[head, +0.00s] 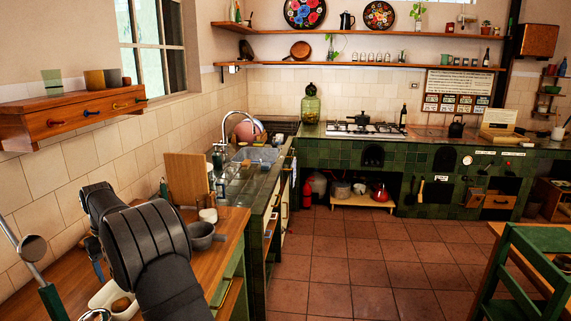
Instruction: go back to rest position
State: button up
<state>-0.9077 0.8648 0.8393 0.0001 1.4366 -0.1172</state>
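The task names no object, only my arm. Dark grey links of my arm (145,240) fill the lower left of the head view, above the wooden counter (230,226). The arm bends near the wall side of the counter. My gripper's fingers do not show; the arm's own links may hide them. I see nothing held.
A grey pan (203,236) and a wooden board (186,179) stand close beside the arm. A white tray (118,298) lies below it. A wooden drawer shelf (75,117) juts from the left wall. The tiled floor (345,265) is clear; a green chair (530,265) stands right.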

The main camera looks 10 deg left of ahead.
jog(key=w+d+f+m, duration=0.1)
jog(key=w+d+f, duration=0.1)
jog(key=w+d, duration=0.2)
jog(key=w+d+f+m, duration=0.1)
jog(key=w+d+f, duration=0.2)
jog(key=d, duration=0.7)
jog(key=w+d+f+m, duration=0.1)
jog(key=w+d+f, duration=0.1)
jog(key=w+d, duration=0.3)
jog(key=shift+w+d+f, duration=0.1)
jog(key=shift+d+f, duration=0.05)
jog(key=shift+d, duration=0.35)
jog(key=shift+w+d+f, duration=0.1)
jog(key=shift+d, duration=0.4)
jog(key=d+f+m, duration=0.2)
jog(key=d+f, duration=0.2)
jog(key=d, duration=0.6)
jog(key=d+f+m, duration=0.2)
jog(key=d+f, duration=0.2)
jog(key=d, duration=0.7)
jog(key=shift+w+d+f, duration=0.15)
jog(key=shift+w+d, duration=0.05)
jog(key=shift+a, duration=0.1)
jog(key=a+r+n, duration=0.1)
jog(key=a+r, duration=0.2)
jog(key=a, duration=0.6)
jog(key=a+r+n, duration=0.2)
jog(key=a+r, duration=0.2)
jog(key=a, duration=0.6)
jog(key=shift+r+n, duration=0.3)
